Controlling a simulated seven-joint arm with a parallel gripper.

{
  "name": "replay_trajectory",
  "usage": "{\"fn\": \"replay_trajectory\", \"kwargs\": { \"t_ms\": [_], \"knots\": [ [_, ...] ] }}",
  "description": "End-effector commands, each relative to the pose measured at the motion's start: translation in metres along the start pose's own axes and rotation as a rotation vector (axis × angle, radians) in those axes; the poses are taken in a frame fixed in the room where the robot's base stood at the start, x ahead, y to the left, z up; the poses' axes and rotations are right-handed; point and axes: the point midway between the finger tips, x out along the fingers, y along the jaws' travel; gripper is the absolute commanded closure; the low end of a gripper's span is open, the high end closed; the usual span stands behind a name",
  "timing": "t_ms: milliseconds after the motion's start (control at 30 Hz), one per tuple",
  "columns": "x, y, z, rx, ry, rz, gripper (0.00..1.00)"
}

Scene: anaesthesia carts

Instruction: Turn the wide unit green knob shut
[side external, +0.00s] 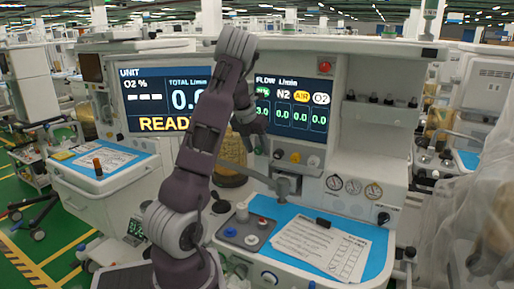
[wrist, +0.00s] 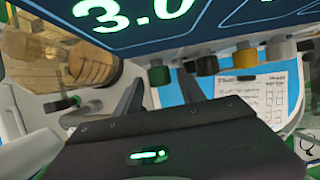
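The wide unit's green knob (wrist: 159,73) hangs under the flow display (wrist: 180,12) in the wrist view, leftmost in a row of knobs. In the side view my gripper (side external: 250,125) is in front of the left part of the flow display (side external: 292,112), and I cannot make out the green knob clearly there. In the wrist view my gripper (wrist: 160,88) has its two dark fingers apart, one on each side of the green knob in the picture. I cannot tell whether they touch it. A green 3.0 shows on the display above the knob.
A ribbed amber canister (wrist: 55,55) stands close on the left. A blue worktop (side external: 300,215) with papers (side external: 322,247) lies below.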

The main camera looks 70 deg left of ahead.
Motion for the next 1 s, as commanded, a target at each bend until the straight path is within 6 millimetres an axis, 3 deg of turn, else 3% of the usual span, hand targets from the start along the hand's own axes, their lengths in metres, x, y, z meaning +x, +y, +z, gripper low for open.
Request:
{"fn": "replay_trajectory", "kwargs": {
  "t_ms": [33,200,233,567,1000],
  "knots": [
    [-0.0001,0.0000,0.0000,0.000,0.000,0.000,0.65],
    [-0.0003,0.0000,0.0000,0.001,0.000,0.000,0.99],
    [-0.0003,0.0000,0.0000,0.001,0.000,0.001,1.00],
    [-0.0004,-0.0020,0.0002,0.022,0.000,0.042,1.00],
    [0.0013,-0.0095,-0.0005,0.152,0.001,0.347,1.00]
  ]
}}
